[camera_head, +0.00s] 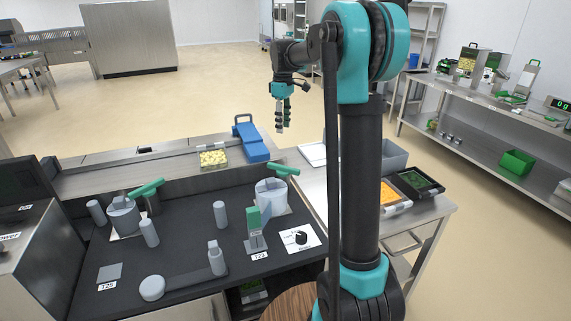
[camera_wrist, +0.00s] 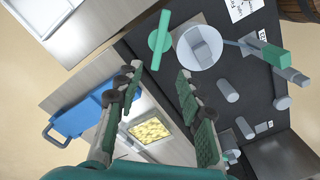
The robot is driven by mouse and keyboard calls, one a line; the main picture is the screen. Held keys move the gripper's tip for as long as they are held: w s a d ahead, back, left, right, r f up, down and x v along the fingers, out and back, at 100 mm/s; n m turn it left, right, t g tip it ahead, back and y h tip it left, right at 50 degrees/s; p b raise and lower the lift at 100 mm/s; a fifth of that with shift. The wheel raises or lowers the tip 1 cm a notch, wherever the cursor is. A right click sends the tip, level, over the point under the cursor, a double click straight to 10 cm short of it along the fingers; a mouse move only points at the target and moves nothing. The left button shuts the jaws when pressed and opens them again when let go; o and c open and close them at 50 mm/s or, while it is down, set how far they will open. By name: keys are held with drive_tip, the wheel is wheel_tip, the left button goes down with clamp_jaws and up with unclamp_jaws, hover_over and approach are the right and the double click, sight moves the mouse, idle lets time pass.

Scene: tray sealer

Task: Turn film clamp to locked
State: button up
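My gripper (camera_head: 281,128) hangs above the far side of the machine top, pointing down. In the wrist view its two padded fingers (camera_wrist: 157,75) stand apart with nothing between them. A grey drum with a green bar handle (camera_head: 285,169) stands on the black panel below; the handle also shows in the wrist view (camera_wrist: 160,40). A second drum with a green handle (camera_head: 147,187) stands at the left. A green and grey lever block (camera_head: 254,223) stands near the T23 label. I cannot tell which is the film clamp.
Grey posts (camera_head: 149,232) and a grey arm piece (camera_head: 152,287) stand on the panel. A yellow-filled tray (camera_head: 213,157) and a blue handled piece (camera_head: 252,139) lie behind. Dark trays (camera_head: 420,181) sit on the right side table. Air around my gripper is clear.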

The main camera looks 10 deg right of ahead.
sight(283, 166)
wheel_tip(283, 166, down, 17)
drive_tip(key=shift+f, duration=0.15)
idle(0.5)
clamp_jaws()
idle(0.3)
